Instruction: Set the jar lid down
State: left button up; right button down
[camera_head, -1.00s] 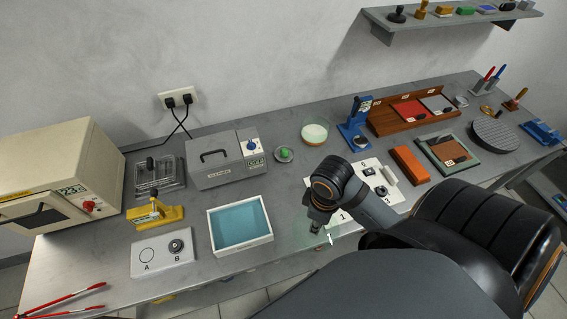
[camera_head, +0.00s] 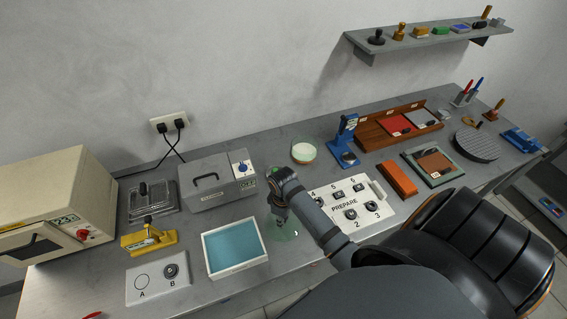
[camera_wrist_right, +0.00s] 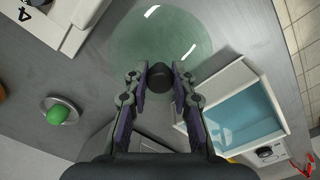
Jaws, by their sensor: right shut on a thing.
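The jar lid is a clear, greenish glass disc (camera_wrist_right: 150,35) with a black knob (camera_wrist_right: 160,78). My right gripper (camera_wrist_right: 159,82) is shut on the knob, with one finger on each side. In the head view the right gripper (camera_head: 281,214) points down between the white tray and the numbered board, with the lid (camera_head: 288,231) under it. Whether the lid touches the bench, I cannot tell. A round glass dish with pale contents (camera_head: 304,154) stands farther back. My left gripper is not in view.
A white tray with a blue inside (camera_head: 234,272) is just left of the lid. The PREPARE board (camera_head: 334,205) is to the right. A grey case (camera_head: 207,182) stands behind the tray.

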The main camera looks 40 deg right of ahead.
jog(key=shift+s+f, duration=0.1)
jog(key=shift+f, duration=0.5)
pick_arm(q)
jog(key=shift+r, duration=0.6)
pick_arm(e)
jog(key=shift+f, duration=0.55)
jog(key=c, duration=1.1)
grip_release()
notch_tip(320, 180, up, 11)
jog(key=shift+f+b, duration=0.1)
jog(key=shift+b, duration=1.05)
jog(key=shift+r, duration=0.65)
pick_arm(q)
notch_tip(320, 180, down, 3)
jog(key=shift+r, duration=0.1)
